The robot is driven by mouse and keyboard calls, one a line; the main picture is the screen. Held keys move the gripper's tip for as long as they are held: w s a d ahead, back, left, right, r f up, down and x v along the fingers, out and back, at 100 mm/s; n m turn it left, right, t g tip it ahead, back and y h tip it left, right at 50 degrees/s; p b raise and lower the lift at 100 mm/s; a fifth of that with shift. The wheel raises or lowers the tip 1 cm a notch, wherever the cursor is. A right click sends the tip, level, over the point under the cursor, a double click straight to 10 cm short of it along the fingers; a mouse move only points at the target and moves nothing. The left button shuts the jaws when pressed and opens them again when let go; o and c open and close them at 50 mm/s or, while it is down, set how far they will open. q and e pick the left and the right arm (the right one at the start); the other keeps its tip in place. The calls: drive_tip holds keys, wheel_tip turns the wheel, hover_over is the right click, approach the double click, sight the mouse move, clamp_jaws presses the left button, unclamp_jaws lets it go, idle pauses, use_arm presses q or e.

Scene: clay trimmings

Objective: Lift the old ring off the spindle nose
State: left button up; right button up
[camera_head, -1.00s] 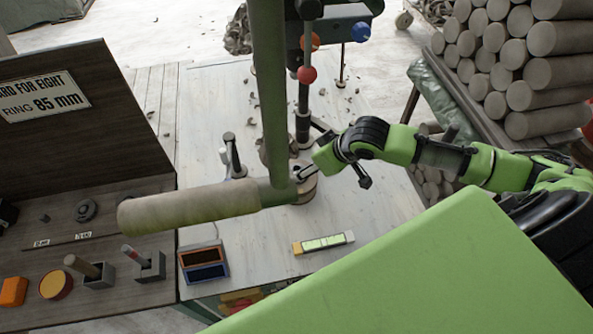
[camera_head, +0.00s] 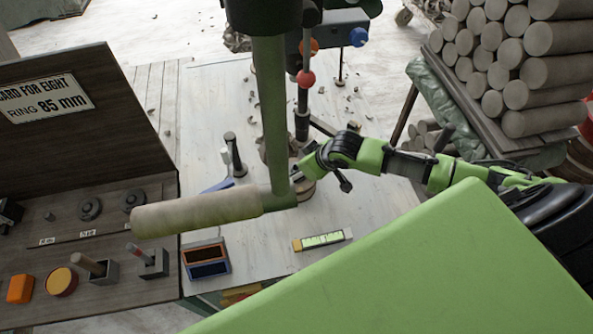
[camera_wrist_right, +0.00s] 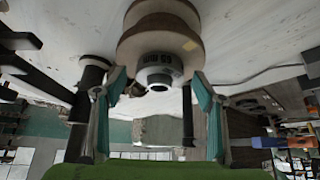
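The pale grey ring (camera_wrist_right: 160,66), with upside-down lettering that seems to read 60 mm, sits around the spindle nose (camera_wrist_right: 157,84) in the right wrist view. My right gripper (camera_wrist_right: 158,98) is open, with one teal-padded finger on each side of the ring and a visible gap to each. In the head view my right gripper (camera_head: 300,174) is beside the round spindle area (camera_head: 305,192), partly hidden by a green upright post (camera_head: 272,110). The ring cannot be made out there. My left gripper is not in view.
A thick grey roller (camera_head: 195,213) juts left from the post's foot. A two-colour tray (camera_head: 206,262) and a level (camera_head: 322,240) lie on the pale table (camera_head: 365,215). Clay logs (camera_head: 530,60) are stacked at right.

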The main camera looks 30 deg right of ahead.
drive_tip(key=c, duration=1.2)
drive_tip(key=shift+w, duration=0.1)
drive_tip(key=shift+c, duration=1.4)
drive_tip(key=shift+r, duration=0.2)
